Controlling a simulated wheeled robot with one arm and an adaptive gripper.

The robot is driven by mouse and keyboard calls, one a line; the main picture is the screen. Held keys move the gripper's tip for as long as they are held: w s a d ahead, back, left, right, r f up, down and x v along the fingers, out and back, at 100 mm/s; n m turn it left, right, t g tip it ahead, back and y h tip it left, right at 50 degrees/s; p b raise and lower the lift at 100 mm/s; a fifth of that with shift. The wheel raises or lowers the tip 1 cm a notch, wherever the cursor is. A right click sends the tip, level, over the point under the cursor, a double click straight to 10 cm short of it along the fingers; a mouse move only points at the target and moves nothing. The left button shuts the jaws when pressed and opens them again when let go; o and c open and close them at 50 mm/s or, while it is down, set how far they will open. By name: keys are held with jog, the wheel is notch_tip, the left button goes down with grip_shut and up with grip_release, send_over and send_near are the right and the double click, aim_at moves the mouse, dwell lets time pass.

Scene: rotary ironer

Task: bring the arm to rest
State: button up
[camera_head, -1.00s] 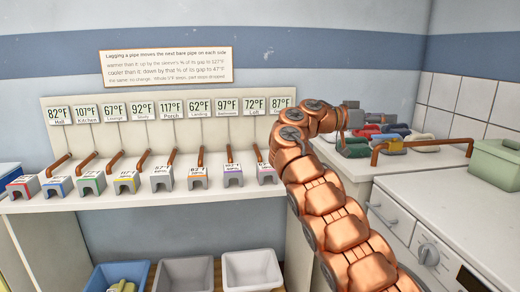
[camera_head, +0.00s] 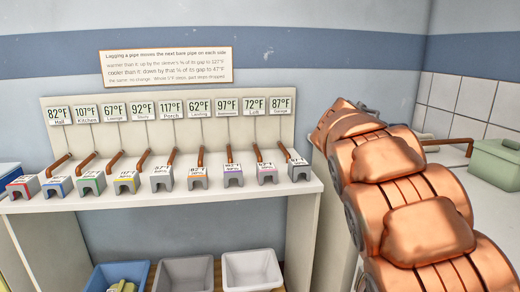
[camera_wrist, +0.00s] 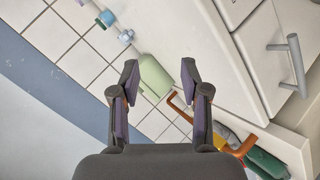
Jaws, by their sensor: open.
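My copper-coloured arm rises on the right side of the head view, bent over the right-hand counter. My gripper is hidden in the head view. In the wrist view my gripper (camera_wrist: 160,68) is open, its two dark fingers spread apart with nothing between them. Past the fingertips are a pale green box (camera_wrist: 153,75), white tiles and the white counter front. The fingers look apart from these things.
A shelf (camera_head: 130,203) on the left carries a row of copper pipes and small grey blocks under a temperature board (camera_head: 170,135). Bins (camera_head: 187,272) stand below. The green box (camera_head: 495,160) sits on the right counter; a copper pipe (camera_wrist: 181,108) and coloured pieces (camera_wrist: 265,160) lie near it.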

jog(key=s+a+f+n+g+y, duration=0.15)
jog(key=s+a+f+y, duration=0.25)
jog(key=s+a+f, duration=0.6)
jog(key=s+a+f+n+y, duration=0.3)
jog(key=s+a+f+y, duration=0.15)
jog(key=s, duration=0.95)
jog(key=s+a+f+n+g+y, duration=0.1)
jog(key=s+a+f+n+y, duration=0.15)
jog(key=s+a+f, duration=0.65)
notch_tip(320, 180, down, 10)
jog(key=d+b, duration=0.2)
jog(key=b, duration=0.9)
notch_tip(320, 180, up, 26)
jog(key=s+p, duration=0.1)
jog(key=p, duration=2.4)
jog(key=shift+s+d+m+t, duration=0.15)
jog(key=shift+s+m+t, duration=0.15)
jog(key=shift+s+t, duration=0.05)
